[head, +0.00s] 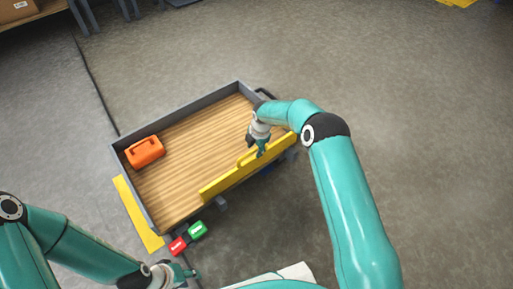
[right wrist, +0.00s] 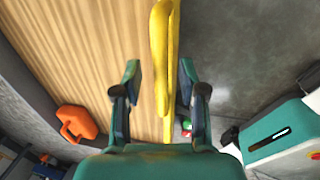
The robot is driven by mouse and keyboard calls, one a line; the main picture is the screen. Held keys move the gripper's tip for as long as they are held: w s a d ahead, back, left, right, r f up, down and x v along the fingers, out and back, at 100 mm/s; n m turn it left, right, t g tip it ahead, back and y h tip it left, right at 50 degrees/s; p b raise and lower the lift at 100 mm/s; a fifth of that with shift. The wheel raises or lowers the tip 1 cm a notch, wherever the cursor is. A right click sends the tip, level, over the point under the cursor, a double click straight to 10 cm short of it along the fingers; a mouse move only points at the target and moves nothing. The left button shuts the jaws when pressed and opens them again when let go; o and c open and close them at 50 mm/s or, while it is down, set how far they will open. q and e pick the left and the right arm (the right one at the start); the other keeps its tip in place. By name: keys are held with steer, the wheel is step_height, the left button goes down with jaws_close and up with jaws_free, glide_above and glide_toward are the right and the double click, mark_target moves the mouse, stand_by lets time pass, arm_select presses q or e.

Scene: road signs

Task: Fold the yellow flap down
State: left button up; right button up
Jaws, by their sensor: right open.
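The yellow flap (head: 222,186) stands up along the right-hand long side of a cart with a wooden bed (head: 185,150). In the right wrist view the flap (right wrist: 168,60) is seen nearly edge-on, with a rounded yellow handle (right wrist: 159,50) on its bed side. My right gripper (head: 261,151) is at the flap's handle. In the right wrist view its open fingers (right wrist: 160,85) stand on both sides of the flap, with visible gaps. My left gripper (head: 186,273) is low in the head view, away from the flap; its finger opening is too small to tell.
An orange case (head: 145,152) sits on the bed at the left. A red and green item (head: 198,230) is beside the cart's near corner. A yellow floor strip (head: 138,213) runs along the cart's left end. The floor (head: 440,150) to the right is clear.

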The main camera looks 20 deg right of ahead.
jaws_close()
steer(key=shift+r, duration=0.1)
